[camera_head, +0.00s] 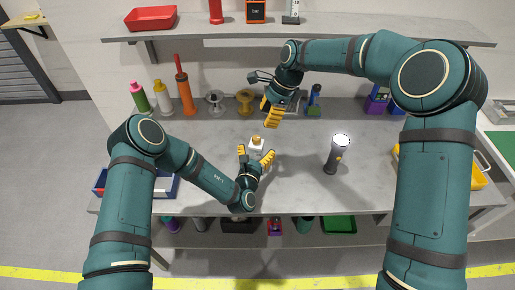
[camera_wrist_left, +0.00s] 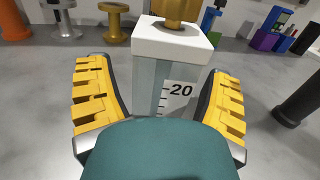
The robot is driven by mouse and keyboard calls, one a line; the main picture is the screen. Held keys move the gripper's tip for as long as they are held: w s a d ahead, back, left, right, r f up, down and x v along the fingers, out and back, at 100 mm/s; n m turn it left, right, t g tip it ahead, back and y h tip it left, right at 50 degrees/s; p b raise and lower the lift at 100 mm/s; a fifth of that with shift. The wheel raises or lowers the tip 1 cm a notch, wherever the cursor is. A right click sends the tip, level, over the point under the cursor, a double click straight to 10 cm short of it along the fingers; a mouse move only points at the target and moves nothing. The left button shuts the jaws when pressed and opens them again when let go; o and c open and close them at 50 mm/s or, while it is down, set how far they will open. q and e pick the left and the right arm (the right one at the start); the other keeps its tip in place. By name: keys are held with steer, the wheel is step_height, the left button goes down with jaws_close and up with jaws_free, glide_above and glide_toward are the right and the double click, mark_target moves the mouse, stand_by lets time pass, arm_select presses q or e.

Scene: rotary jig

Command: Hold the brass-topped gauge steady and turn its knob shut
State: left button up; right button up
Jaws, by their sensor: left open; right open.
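The gauge (camera_head: 257,147) stands upright on the grey bench, with a white cap and a brass knob (camera_head: 256,139) on top. In the left wrist view the gauge (camera_wrist_left: 146,80) has a pale grey body with a scale marked 20; its brass knob (camera_wrist_left: 178,8) is cut off by the top edge. My left gripper (camera_head: 255,155) is open, just in front of the gauge, its yellow fingers spread to either side; I see gaps between them and the body. My right gripper (camera_head: 272,113) is open and empty, above and behind the gauge, fingers pointing down.
A dark torch (camera_head: 332,160) stands to the right. Spools (camera_head: 245,102) and several bottles (camera_head: 163,97) line the back of the bench. A yellow tray (camera_head: 478,178) is at the right and a blue-edged tray (camera_head: 170,187) at the left. The bench around the gauge is clear.

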arm_select(q)
steer(key=shift+x, duration=0.75)
